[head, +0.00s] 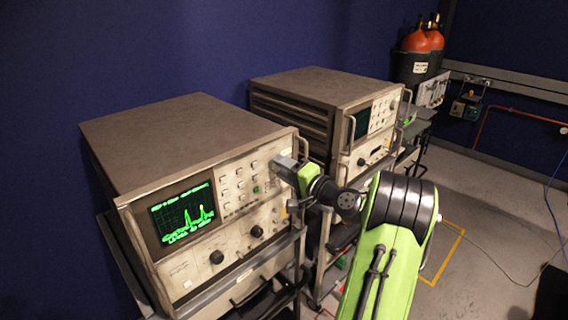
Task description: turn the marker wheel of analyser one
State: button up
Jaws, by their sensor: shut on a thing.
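The near analyser (180,142) is a beige-brown boxed instrument at the left. Its lit screen (184,214) shows a green trace with peaks, with buttons to the right and dark knobs below. I cannot read a label that says which analyser is one. My gripper (281,172) is at the upper right of this analyser's front panel, its jaws shut on the marker wheel. The wheel itself is hidden behind the jaws. My green and black arm reaches in from the lower right.
A second, similar analyser (318,88) stands behind to the right, with a dark screen and side handles. Both sit on racks. Orange cylinders (424,40) stand in a dark bin at the back right. The grey floor at the right has a yellow line and a blue cable.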

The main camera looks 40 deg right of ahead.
jog(key=shift+m, duration=0.3)
dwell(0.4)
jog(key=o, duration=1.1)
jog(key=shift+c, duration=0.2)
jog(key=s, duration=1.5)
jog(key=shift+s+d, duration=0.25)
jog(key=shift+s, duration=0.1)
